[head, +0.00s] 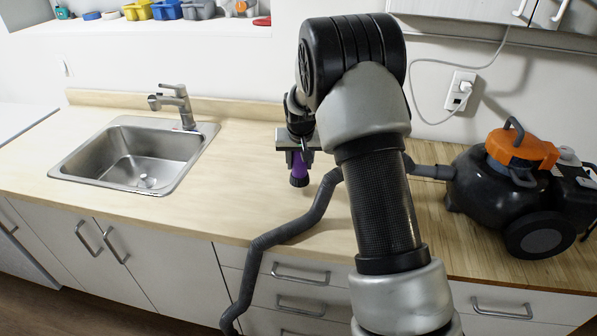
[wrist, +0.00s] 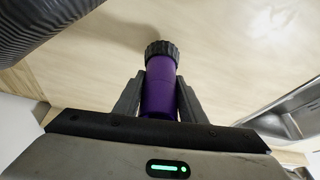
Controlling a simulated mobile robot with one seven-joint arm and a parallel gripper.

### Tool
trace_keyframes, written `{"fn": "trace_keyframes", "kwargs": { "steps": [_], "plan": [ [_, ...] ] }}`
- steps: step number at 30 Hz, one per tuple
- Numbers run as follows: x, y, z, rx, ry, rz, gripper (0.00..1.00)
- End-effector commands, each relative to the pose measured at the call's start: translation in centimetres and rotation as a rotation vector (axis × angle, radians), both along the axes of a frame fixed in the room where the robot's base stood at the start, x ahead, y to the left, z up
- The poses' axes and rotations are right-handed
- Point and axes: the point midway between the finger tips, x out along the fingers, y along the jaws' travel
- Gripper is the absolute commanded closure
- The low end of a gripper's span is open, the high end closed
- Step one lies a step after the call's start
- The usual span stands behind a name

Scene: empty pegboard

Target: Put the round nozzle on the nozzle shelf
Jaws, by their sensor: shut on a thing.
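A purple nozzle with a round black brush end (head: 299,172) is held by my gripper (head: 299,155) above the wooden counter, between the sink and the vacuum. The nozzle also shows in the wrist view (wrist: 160,85), with its black end pointing away from my gripper (wrist: 160,98). Both fingers are shut on its purple body. In the head view its black end points down toward the counter. I see a shelf along the back wall at the top left (head: 150,27), holding several coloured items; I cannot tell if it is the nozzle shelf.
A steel sink (head: 170,180) with a faucet (head: 177,105) is set in the counter at left. A black and orange vacuum (head: 490,190) stands at right. Its grey hose (head: 290,231) runs across the counter and over the front edge. The counter between sink and hose is clear.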

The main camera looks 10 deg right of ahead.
Motion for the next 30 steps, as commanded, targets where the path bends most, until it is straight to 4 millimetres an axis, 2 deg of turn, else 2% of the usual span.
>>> {"fn": "trace_keyframes", "kwargs": {
  "steps": [9, 19, 20, 23, 30],
  "plan": [
    [0.0, 0.0, -3.6, 0.0, 0.001, 0.0, 0.89],
    [0.0, 0.0, -4.1, 0.0, -0.001, 0.0, 0.89],
    [0.0, 0.0, -4.1, 0.0, 0.0, 0.0, 0.61],
    [0.0, 0.0, -4.0, 0.0, 0.0, 0.0, 0.44],
    [0.0, 0.0, -3.9, 0.0, 0.0, 0.0, 0.44]
  ]
}}
